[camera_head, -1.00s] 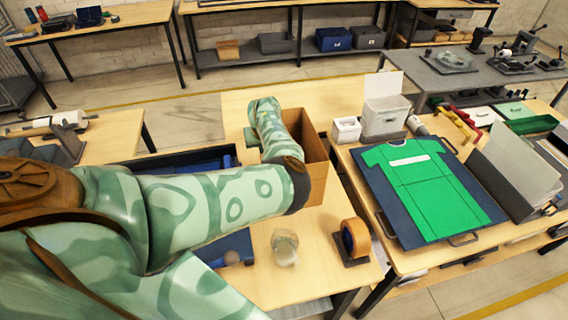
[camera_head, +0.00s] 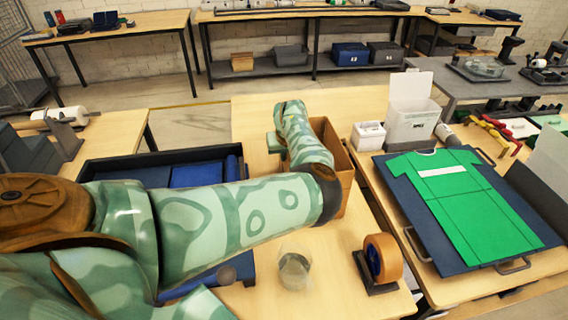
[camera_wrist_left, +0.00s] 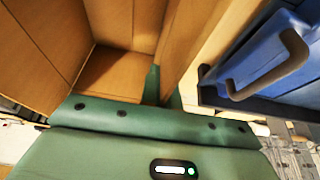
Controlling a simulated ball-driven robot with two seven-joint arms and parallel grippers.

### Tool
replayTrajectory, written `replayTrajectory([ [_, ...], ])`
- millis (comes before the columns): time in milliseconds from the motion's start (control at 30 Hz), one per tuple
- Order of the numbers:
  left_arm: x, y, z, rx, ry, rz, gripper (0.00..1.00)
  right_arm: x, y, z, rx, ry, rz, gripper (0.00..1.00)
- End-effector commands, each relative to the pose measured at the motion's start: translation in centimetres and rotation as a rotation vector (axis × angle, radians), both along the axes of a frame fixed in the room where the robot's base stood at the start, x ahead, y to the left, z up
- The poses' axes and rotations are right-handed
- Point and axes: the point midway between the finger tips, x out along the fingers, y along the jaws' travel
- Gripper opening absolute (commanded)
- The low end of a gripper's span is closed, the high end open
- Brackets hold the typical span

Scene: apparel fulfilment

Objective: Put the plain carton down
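The plain carton (camera_head: 341,166) is an open-topped brown box on the near wooden table, partly hidden behind my left arm. In the left wrist view I look into the open carton (camera_wrist_left: 116,72). My left gripper (camera_wrist_left: 164,88) is at the carton's rim, with a narrow green finger on each side of one wall, closed on it. In the head view the gripper (camera_head: 278,143) is mostly hidden by the arm. I cannot tell whether the carton's base fully touches the table. My right gripper is not in view.
A dark blue tray (camera_head: 129,173) with blue items is left of the carton. A clear glass (camera_head: 295,268) and a tape roll dispenser (camera_head: 381,262) stand in front. To the right are a white bin (camera_head: 411,124) and a green shirt (camera_head: 462,200) on a blue board.

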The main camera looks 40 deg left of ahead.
Motion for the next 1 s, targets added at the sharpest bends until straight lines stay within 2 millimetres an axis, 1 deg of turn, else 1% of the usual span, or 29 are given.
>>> replayTrajectory([
  [67, -0.2, 0.0, -0.1, -0.003, 0.006, 0.0, 0.0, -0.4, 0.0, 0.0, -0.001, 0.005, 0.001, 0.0],
  [167, -0.2, -0.1, 0.0, -0.003, 0.006, 0.0, 0.0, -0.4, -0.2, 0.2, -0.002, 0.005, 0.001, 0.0],
  [200, -0.2, -0.1, 0.0, -0.003, 0.007, -0.001, 0.14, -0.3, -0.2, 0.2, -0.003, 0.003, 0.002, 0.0],
  [233, -0.2, -0.1, 0.0, -0.003, 0.007, -0.001, 0.23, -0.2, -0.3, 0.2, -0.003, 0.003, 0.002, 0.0],
  [267, -0.2, -0.1, 0.0, -0.003, 0.007, -0.001, 0.25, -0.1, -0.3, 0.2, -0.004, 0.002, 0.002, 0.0],
  [567, -0.2, -0.1, 0.3, -0.003, 0.005, 0.001, 0.25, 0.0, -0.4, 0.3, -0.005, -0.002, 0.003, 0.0],
  [667, -0.4, -0.4, 1.4, -0.002, 0.003, 0.0, 0.25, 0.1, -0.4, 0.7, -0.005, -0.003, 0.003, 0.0],
  [767, -0.9, -1.0, 3.4, -0.002, 0.001, 0.002, 0.25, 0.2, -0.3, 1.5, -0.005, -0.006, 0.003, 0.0],
  [867, -1.4, -1.7, 5.9, -0.002, 0.0, 0.001, 0.25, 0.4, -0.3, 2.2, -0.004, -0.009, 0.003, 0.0],
  [933, -2.0, -2.2, 8.0, -0.001, 0.002, -0.001, 0.25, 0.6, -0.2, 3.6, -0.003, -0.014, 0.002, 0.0],
  [1000, -2.4, -2.6, 9.6, 0.0, 0.003, 0.001, 0.25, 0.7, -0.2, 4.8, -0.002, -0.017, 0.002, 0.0],
])
